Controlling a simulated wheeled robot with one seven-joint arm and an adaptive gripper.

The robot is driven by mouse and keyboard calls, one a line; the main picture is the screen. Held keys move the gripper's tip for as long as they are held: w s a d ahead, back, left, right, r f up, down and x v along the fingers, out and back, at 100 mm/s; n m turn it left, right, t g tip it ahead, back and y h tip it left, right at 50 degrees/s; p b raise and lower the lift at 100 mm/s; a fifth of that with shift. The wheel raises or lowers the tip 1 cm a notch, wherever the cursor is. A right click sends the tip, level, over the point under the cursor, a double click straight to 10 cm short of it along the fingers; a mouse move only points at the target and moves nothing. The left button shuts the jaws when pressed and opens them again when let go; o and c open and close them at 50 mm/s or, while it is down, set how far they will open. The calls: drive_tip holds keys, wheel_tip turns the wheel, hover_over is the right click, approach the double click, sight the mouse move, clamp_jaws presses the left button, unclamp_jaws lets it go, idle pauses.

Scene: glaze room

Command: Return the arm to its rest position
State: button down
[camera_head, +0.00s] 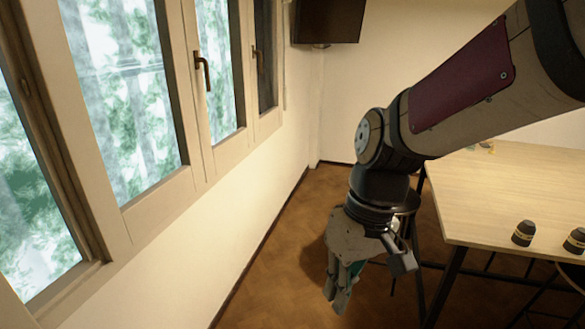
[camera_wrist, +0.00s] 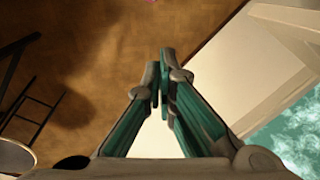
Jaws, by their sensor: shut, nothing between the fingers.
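My arm reaches in from the upper right of the head view and bends down at the wrist. My gripper (camera_head: 341,289) hangs pointing down over the brown floor, between the window wall and the table. In the wrist view the two teal-lined fingers of my gripper (camera_wrist: 164,80) meet at their tips. The gripper is shut and nothing shows between the fingers. It touches nothing that I can see.
A wooden table (camera_head: 510,190) stands at the right, with two dark jars (camera_head: 523,233) (camera_head: 574,241) near its front edge. A round stool seat (camera_wrist: 14,157) shows at lower left in the wrist view. The window wall (camera_head: 250,185) runs along the left. Floor (camera_head: 290,255) lies open between.

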drive_tip(key=s+d+r+m+t+h, duration=0.2)
drive_tip(key=s+d+r+m+t, duration=0.3)
drive_tip(key=d+r, duration=0.4)
drive_tip(key=s+d+t, duration=0.1)
drive_tip(key=d, duration=0.2)
drive_tip(key=shift+s+r, duration=0.35)
drive_tip(key=shift+a, duration=0.15)
